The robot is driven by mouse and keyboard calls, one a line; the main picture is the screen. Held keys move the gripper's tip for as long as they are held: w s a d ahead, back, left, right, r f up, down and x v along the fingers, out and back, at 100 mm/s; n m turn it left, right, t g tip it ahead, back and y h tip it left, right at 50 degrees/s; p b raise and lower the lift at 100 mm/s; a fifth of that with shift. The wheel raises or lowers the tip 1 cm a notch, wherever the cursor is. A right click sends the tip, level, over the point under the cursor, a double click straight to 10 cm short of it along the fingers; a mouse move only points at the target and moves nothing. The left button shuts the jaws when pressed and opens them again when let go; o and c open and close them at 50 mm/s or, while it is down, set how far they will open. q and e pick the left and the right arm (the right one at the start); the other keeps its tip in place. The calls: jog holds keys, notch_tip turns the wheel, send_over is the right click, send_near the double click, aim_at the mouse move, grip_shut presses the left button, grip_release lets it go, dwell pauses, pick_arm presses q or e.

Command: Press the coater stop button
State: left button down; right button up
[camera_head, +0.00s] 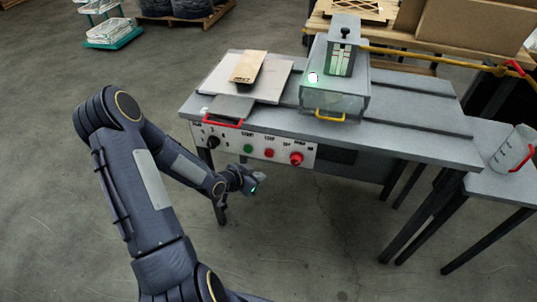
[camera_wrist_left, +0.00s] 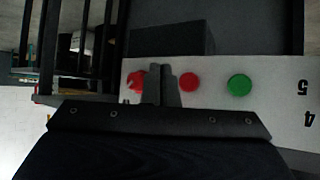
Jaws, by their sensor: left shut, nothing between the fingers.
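The coater's white control panel (camera_head: 262,148) faces me below the table's front edge. It carries a black knob (camera_head: 212,142), a green button (camera_head: 248,149), a flat red button (camera_head: 269,153) and a bigger red knob-like button (camera_head: 296,158). The small labels are hard to read. In the left wrist view the picture is turned: the green button (camera_wrist_left: 239,85) is right, the flat red button (camera_wrist_left: 188,82) left of it, and the bigger red one (camera_wrist_left: 134,79) is partly hidden behind my fingers. My left gripper (camera_head: 258,186) is shut and empty, below and in front of the panel, apart from the buttons.
On the table (camera_head: 430,143) stand a clear-fronted box (camera_head: 338,103) with a yellow handle, a column unit (camera_head: 342,52), and a board (camera_head: 249,67) on a flat plate. A measuring jug (camera_head: 512,150) stands on the right side table. The floor before the panel is clear.

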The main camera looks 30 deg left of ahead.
aim_at(271, 157)
pick_arm(q)
jog(key=w+a, duration=0.1)
jog(key=w, duration=0.5)
jog(key=shift+w+a+p, duration=0.25)
jog(key=shift+w+p, duration=0.05)
jog(key=shift+p, duration=0.1)
dwell(1.7)
jog(key=shift+w+a, duration=0.1)
jog(key=shift+w, duration=0.3)
jog(key=shift+w+a, duration=0.15)
jog(key=shift+w, duration=0.35)
dwell(0.6)
jog(key=shift+s, duration=0.1)
jog(key=shift+s+d+b, duration=0.25)
jog(key=shift+s+b, duration=0.05)
jog(key=shift+s, duration=0.5)
